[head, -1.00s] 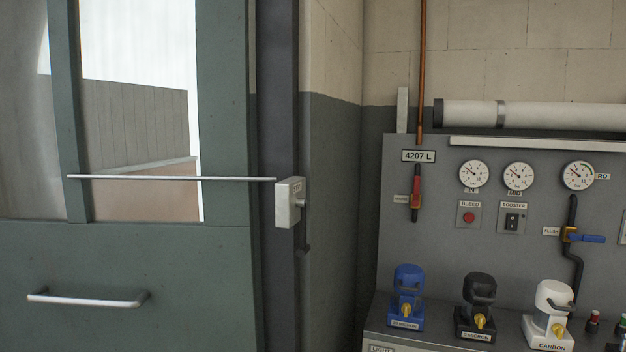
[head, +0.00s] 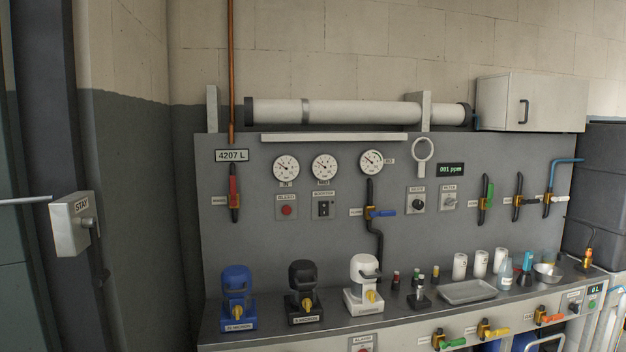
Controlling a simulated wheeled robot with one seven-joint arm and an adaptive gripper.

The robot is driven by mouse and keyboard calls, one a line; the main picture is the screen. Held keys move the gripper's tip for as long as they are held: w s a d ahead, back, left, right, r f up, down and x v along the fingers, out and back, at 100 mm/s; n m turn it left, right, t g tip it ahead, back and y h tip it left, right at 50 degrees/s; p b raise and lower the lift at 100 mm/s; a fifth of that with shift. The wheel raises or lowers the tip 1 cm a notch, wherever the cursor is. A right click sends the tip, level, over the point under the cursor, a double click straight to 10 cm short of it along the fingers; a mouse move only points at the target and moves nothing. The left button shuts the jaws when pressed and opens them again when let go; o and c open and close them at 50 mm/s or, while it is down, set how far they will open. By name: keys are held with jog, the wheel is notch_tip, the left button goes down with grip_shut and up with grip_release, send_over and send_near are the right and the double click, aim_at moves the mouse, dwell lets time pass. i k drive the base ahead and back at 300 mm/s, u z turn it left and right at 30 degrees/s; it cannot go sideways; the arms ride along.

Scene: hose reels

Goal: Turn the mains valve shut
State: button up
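The mains valve (head: 233,188) is on the left of the grey wall panel in the head view. It has a red lever, a brass-coloured body and black pipe ends, and a small label too small to read for certain is beside it. The copper pipe (head: 231,70) comes down from above to it. The red lever stands upright, in line with the pipe. My gripper is not in view, and nothing touches the valve.
The grey panel (head: 260,245) carries gauges, switches and other valves, including a blue-handled one (head: 381,213). Below is a counter with blue (head: 238,285), black (head: 303,280) and white (head: 362,272) filter housings. A STAY box (head: 72,222) with a rod juts out at left.

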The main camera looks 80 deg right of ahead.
aim_at(233, 202)
jog(key=z, duration=1.6)
